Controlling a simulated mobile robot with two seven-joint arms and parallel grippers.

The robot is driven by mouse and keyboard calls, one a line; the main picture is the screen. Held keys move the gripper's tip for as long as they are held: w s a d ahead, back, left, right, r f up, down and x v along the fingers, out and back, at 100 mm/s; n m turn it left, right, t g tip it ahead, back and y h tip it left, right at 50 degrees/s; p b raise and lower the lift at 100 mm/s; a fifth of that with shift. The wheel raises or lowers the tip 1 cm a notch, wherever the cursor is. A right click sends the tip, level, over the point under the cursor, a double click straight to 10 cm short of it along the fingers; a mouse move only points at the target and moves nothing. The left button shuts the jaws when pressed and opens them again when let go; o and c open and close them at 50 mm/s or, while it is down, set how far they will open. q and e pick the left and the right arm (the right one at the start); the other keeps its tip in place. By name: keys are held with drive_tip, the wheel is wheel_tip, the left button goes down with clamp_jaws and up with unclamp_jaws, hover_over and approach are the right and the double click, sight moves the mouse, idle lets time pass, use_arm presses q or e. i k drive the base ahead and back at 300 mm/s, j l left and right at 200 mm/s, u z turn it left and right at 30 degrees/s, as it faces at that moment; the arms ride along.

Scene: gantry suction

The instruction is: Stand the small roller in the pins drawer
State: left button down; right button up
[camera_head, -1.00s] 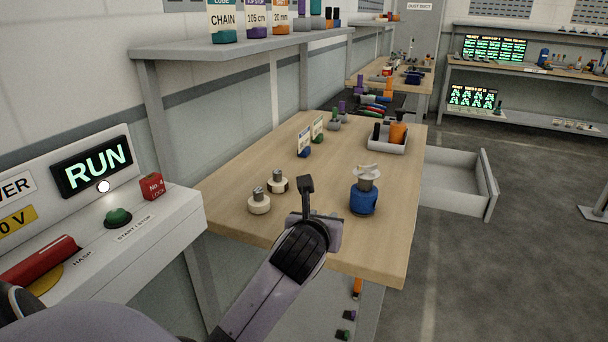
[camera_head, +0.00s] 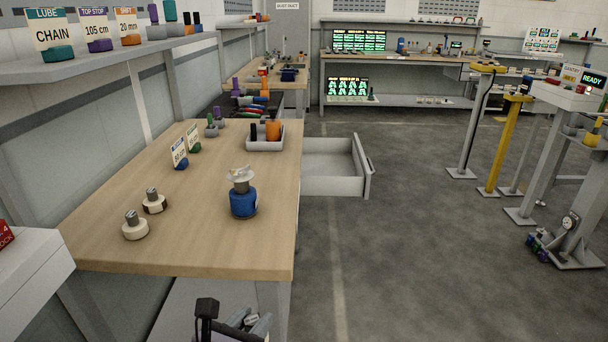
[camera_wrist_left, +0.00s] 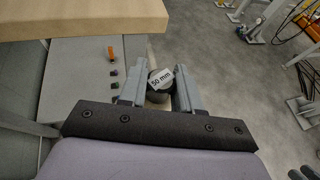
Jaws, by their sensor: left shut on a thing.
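My left gripper (camera_head: 240,322) is at the bottom of the head view, in front of the table's near edge. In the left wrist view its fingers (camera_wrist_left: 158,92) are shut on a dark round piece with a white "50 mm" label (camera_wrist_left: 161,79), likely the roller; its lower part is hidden. An open grey drawer (camera_head: 368,165) juts from the right side of the table, beyond the gripper; its visible inside looks empty, and I read no name on it. My right gripper is not in view.
On the wooden table (camera_head: 110,215) stand two cream pieces with grey tops (camera_head: 135,226) (camera_head: 154,201), a blue pot (camera_head: 243,201) and a grey tray (camera_head: 265,143) with an orange item. Floor right of the table is clear. A shelf (camera_head: 130,55) overhangs the left.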

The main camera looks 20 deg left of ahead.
sight(315, 171)
drive_tip(key=i+l, duration=0.15)
drive_tip(key=l, duration=0.15)
drive_tip(key=i+l+u, duration=0.1)
drive_tip(key=i+l, duration=0.25)
drive_tip(key=l, duration=0.25)
drive_tip(key=i+l, duration=0.15)
drive_tip(key=l, duration=0.2)
drive_tip(key=i+l+u, duration=0.25)
drive_tip(key=i+l, duration=0.25)
drive_tip(key=i+l+u, duration=0.1)
drive_tip(key=i, duration=0.3)
drive_tip(key=i+l+u, duration=0.1)
drive_tip(key=i+l, duration=0.15)
drive_tip(key=i, duration=0.15)
drive_tip(key=i+j+u, duration=0.1)
drive_tip(key=i+j, duration=0.15)
drive_tip(key=i, duration=0.25)
drive_tip(key=i+j+u, duration=0.1)
drive_tip(key=i, duration=0.45)
drive_tip(key=j, duration=0.1)
